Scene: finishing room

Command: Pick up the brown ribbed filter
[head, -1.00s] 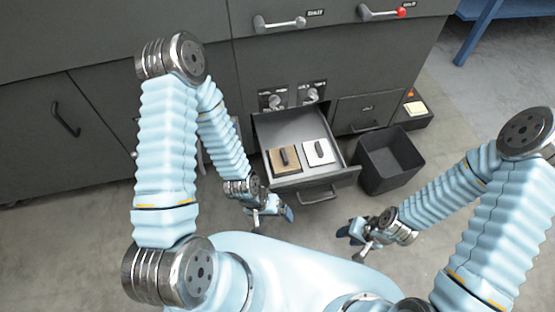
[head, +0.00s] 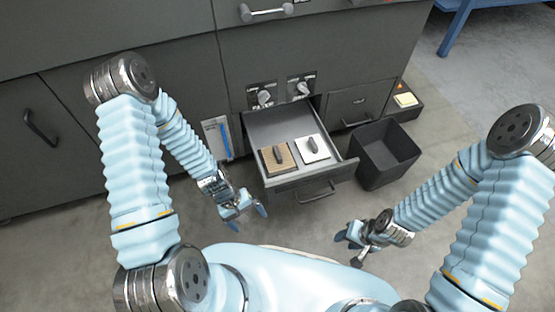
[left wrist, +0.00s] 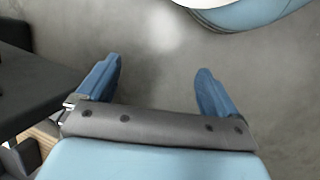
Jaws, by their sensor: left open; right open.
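The brown ribbed filter (head: 268,161) lies in the left part of an open drawer (head: 322,182) in the head view. It is a flat square with a dark handle on top. A white filter (head: 318,155) with a similar handle lies to its right, a small gap apart. My left gripper (head: 248,215) is open and empty, in front of and to the left of the drawer, outside it. In the left wrist view its two blue fingers (left wrist: 158,88) are spread over bare floor. My right gripper (head: 345,247) is open and empty, low over the floor in front of the drawer.
A black bin (head: 368,172) stands on the floor right of the drawer. A small dark tray with a yellowish block (head: 405,99) sits behind it. Two knobs (head: 283,92) are on the cabinet above the drawer. The floor in front is clear.

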